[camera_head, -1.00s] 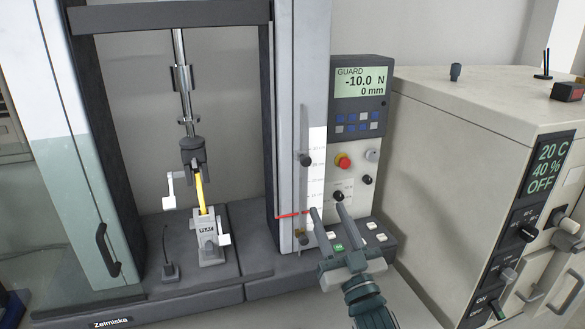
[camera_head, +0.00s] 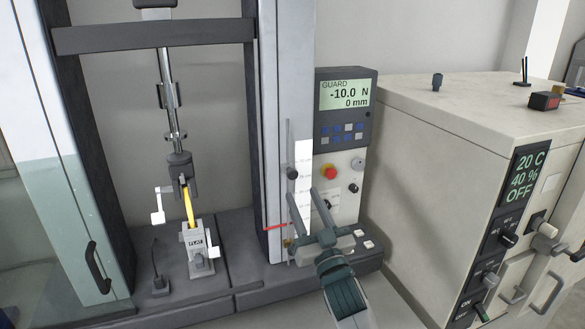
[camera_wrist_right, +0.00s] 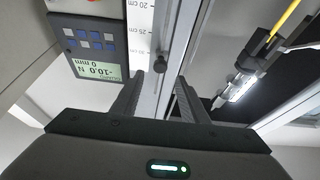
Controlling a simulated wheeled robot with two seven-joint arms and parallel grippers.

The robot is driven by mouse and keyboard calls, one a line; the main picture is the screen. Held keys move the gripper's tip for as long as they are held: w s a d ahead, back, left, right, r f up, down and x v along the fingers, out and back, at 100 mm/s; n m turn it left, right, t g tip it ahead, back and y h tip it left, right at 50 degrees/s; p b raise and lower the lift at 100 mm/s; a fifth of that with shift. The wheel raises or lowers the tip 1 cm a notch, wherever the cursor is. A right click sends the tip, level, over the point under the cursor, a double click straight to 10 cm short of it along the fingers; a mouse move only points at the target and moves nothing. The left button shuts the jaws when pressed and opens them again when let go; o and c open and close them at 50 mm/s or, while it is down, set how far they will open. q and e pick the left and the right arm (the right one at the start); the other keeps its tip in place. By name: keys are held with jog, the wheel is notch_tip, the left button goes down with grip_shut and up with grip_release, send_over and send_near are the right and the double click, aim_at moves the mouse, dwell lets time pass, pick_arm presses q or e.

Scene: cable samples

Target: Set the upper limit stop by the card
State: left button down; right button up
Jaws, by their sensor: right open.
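The upper stop, a dark round knob (camera_head: 292,173), sits on a thin vertical rod beside a white centimetre scale (camera_head: 303,185) on the test machine's right column. It also shows in the right wrist view (camera_wrist_right: 160,64), ahead of and between the fingertips. My right gripper (camera_head: 305,195) is open and empty just below the knob, apart from it; both fingers (camera_wrist_right: 158,88) show in the wrist view. A red pointer (camera_head: 276,226) and a small brass-coloured stop (camera_head: 288,243) are lower on the column. I cannot make out a card. My left gripper is out of view.
A control panel (camera_head: 343,110) reading GUARD, -10.0 N, 0 mm stands right of the scale, with a red button (camera_head: 330,172) below. A yellow cable sample (camera_head: 189,205) is clamped at left. A beige cabinet (camera_head: 430,170) fills the right. The guard door (camera_head: 65,215) is at far left.

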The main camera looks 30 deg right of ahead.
aim_at(293, 176)
jog(key=p+x, duration=0.3)
jog(key=x, duration=0.6)
jog(key=shift+w, duration=0.1)
jog(key=shift+c, duration=0.5)
grip_shut()
jog(key=shift+f, duration=0.15)
